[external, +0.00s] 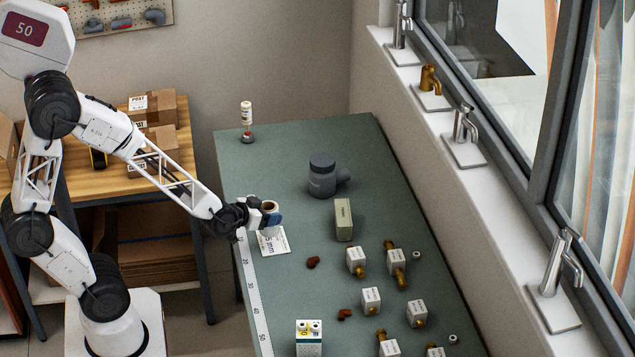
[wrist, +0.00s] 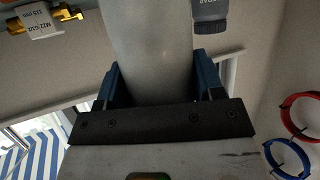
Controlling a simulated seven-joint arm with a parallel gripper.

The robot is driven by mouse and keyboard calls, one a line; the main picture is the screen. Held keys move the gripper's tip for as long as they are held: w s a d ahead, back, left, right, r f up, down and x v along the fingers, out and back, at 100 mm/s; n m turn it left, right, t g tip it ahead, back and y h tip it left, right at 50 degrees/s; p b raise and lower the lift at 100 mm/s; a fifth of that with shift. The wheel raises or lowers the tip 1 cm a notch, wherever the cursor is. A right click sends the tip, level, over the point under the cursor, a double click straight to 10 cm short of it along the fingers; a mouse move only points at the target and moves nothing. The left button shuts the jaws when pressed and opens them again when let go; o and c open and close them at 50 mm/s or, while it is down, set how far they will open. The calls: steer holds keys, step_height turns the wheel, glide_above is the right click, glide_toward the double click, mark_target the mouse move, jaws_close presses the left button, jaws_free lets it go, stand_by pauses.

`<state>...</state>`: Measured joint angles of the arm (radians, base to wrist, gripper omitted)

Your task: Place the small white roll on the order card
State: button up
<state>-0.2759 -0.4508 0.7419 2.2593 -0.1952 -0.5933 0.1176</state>
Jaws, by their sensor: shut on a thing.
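The small white roll (external: 270,206) shows its brown core at the top, between the blue fingers of my gripper (external: 268,217). My gripper is shut on it. In the wrist view the roll (wrist: 152,40) is a large pale grey shape between the two blue fingers (wrist: 156,82). The order card (external: 274,242) is a white printed sheet on the green table. The gripper and roll appear over or close to the card's far edge and partly hide it. I cannot tell how high the roll is above it.
The green table (external: 290,165) also bears a dark grey trap (external: 322,176), an olive box (external: 344,219), and several white-tagged brass valves (external: 371,300) towards the right and front. A measuring strip (external: 251,290) runs along the left edge. A small bottle (external: 247,113) stands at the back.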

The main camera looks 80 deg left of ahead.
steer(key=shift+w+a+f, duration=0.1)
steer(key=shift+w+f, duration=0.1)
steer(key=shift+f, duration=0.7)
steer(key=shift+w+f, duration=0.2)
steer(key=shift+f, duration=0.7)
steer(key=shift+f, duration=0.15)
steer(key=o, duration=1)
steer(key=shift+r, duration=0.2)
steer(key=v, duration=1.2)
